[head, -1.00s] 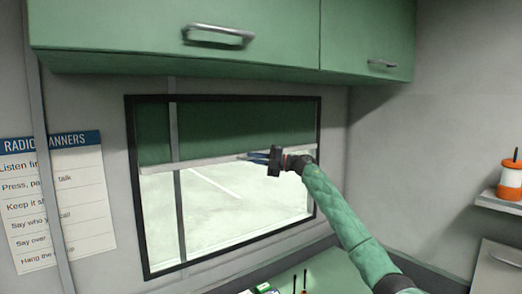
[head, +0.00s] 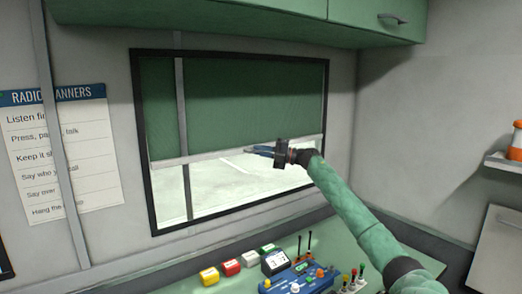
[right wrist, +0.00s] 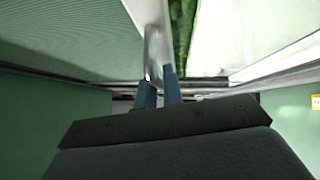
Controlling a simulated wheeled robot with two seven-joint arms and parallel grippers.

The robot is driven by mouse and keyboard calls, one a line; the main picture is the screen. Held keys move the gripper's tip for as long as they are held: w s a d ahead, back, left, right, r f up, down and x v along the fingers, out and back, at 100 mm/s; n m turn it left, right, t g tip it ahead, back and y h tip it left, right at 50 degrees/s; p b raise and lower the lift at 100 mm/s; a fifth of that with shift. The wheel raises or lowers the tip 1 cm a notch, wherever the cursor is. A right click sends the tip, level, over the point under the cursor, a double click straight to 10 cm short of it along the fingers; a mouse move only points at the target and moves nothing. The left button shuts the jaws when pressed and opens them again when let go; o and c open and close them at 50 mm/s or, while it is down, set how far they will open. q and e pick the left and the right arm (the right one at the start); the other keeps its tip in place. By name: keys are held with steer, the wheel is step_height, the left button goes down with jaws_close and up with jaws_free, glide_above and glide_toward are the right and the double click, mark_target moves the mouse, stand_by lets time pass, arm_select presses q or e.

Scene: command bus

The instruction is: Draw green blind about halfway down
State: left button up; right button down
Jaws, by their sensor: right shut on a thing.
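The green blind (head: 240,100) hangs in the black-framed window and covers somewhat more than its upper half. A pale bar (head: 205,157) runs along its bottom edge, tilted a little up to the right in the head view. My right gripper (head: 262,150) is at this bar, right of its middle, and is shut on it. Below the bar, bright ground shows through the glass (head: 225,185). My left gripper is not in view.
Green cabinets (head: 240,12) hang above the window. A shelf (head: 503,163) with an orange and white container is at right.

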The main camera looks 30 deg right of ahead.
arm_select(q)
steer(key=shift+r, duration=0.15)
arm_select(e)
steer(key=shift+f, duration=0.1)
steer(key=c, duration=1.5)
jaws_free()
steer(key=shift+c, duration=0.2)
